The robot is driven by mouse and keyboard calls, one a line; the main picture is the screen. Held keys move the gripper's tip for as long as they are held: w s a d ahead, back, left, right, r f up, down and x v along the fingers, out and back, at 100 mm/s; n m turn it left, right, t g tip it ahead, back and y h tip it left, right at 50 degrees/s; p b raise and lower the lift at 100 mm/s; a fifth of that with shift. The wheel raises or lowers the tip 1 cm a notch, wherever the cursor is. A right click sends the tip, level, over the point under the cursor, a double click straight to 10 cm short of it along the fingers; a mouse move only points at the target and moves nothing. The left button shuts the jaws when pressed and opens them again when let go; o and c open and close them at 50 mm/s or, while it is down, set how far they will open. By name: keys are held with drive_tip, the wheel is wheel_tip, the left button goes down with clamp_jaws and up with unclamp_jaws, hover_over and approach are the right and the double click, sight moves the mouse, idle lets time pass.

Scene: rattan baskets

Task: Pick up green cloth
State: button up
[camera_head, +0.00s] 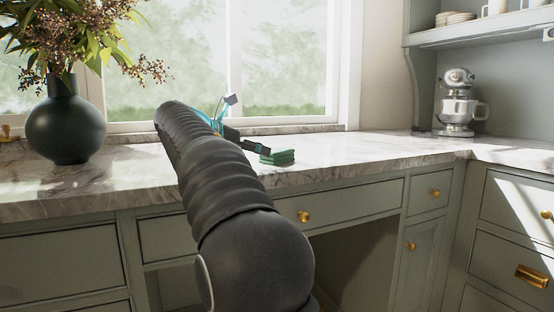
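The green cloth (279,157) is a small folded stack lying flat on the marble counter, right of my arm. My gripper (258,147) is low over the counter at the cloth's upper left. A dark finger reaches toward the cloth's left edge. I cannot tell whether it touches the cloth. My arm hides most of the gripper, so whether it is open or shut does not show.
The marble counter (370,151) is clear right of the cloth. A dark round vase (64,126) with a leafy plant stands at left. A stand mixer (456,104) is in the right corner under a shelf (480,33). Windows are behind; drawers are below.

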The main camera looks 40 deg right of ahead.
sight(272, 154)
drive_tip(key=shift+b+x, duration=0.55)
drive_tip(key=shift+x, duration=3.3)
drive_tip(key=shift+s+r, duration=0.15)
drive_tip(key=shift+r, duration=0.05)
drive_tip(key=c, duration=1.2)
drive_tip(key=shift+c, duration=0.2)
